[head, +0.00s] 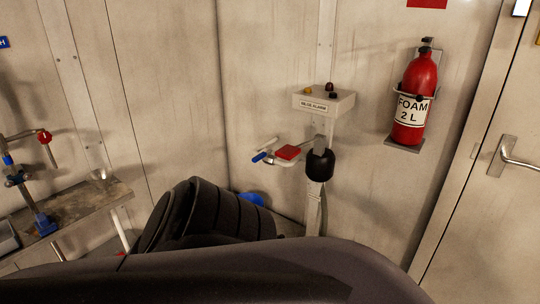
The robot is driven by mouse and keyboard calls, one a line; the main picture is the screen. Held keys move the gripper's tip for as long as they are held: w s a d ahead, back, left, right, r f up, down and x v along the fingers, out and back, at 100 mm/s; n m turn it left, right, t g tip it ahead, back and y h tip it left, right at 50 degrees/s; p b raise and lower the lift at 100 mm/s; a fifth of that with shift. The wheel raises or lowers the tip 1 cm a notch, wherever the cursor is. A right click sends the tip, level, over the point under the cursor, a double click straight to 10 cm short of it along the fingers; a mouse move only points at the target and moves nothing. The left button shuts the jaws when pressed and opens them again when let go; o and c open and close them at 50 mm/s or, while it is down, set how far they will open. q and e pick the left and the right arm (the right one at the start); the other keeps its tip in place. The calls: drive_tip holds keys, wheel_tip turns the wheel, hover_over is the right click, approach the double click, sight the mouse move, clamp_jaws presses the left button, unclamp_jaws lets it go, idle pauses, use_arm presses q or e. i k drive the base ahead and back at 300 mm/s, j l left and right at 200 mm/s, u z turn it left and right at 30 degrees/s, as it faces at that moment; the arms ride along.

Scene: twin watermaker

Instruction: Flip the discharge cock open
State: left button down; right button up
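I cannot tell for certain which fitting is the discharge cock. A small valve-like fitting with a blue-tipped lever (262,157) sticks out left of a grey post, beside a red block (288,152). On the left, pipework with a red knob (44,136) and a blue fitting (15,179) rises above a bench. Neither of my grippers shows. A large dark shape, apparently part of my own arm, fills the bottom middle and hides what is behind it.
The grey post (314,205) carries an alarm box (323,102) and a black rounded object (320,165). A red foam extinguisher (416,95) hangs on the wall, left of a door handle (505,158). A metal bench (85,205) stands left. Something blue (251,198) shows low down.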

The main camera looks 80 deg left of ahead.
sight(255, 159)
drive_tip(key=k+j, duration=0.45)
drive_tip(key=k+j+u, duration=0.15)
drive_tip(key=k+j, duration=0.25)
drive_tip(key=j, duration=0.2)
